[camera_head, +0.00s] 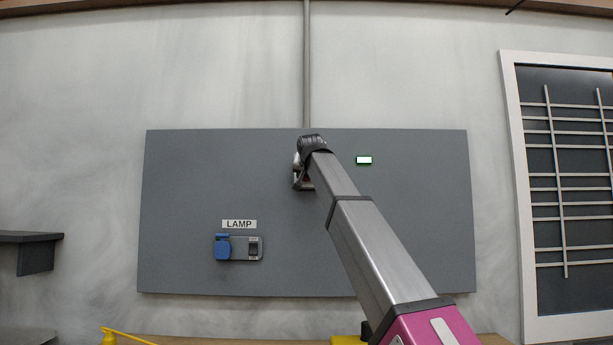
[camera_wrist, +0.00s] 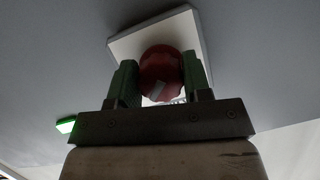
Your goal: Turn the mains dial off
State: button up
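The mains dial (camera_wrist: 160,72) is a red round knob with a pale mark, on a white square plate (camera_wrist: 196,30) in the wrist view. My gripper (camera_wrist: 160,78) has its two green fingers on either side of the dial. The fingers sit close to its left and right edges; I cannot tell whether both touch it. In the head view my gripper (camera_head: 302,178) is at the grey panel (camera_head: 200,180), and my arm hides most of the dial and plate.
A small lit green-edged indicator (camera_head: 364,160) is on the panel right of my gripper. A blue socket with a switch (camera_head: 239,248) sits under a LAMP label (camera_head: 239,224) at lower left. A conduit (camera_head: 307,65) runs up the wall. A dark shelf (camera_head: 35,250) is at far left.

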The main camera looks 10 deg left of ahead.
dwell(0.4)
jog(key=n+h, duration=0.2)
jog(key=n, duration=0.1)
jog(key=n+t+h, duration=0.1)
jog(key=n+h, duration=0.1)
jog(key=n, duration=0.2)
jog(key=n+t+h, duration=0.1)
jog(key=n, duration=0.1)
jog(key=shift+t+h, duration=0.3)
jog(key=n+t+h, duration=0.1)
jog(key=n, duration=0.2)
jog(key=shift+n, duration=0.4)
dwell(0.4)
jog(key=o, duration=0.9)
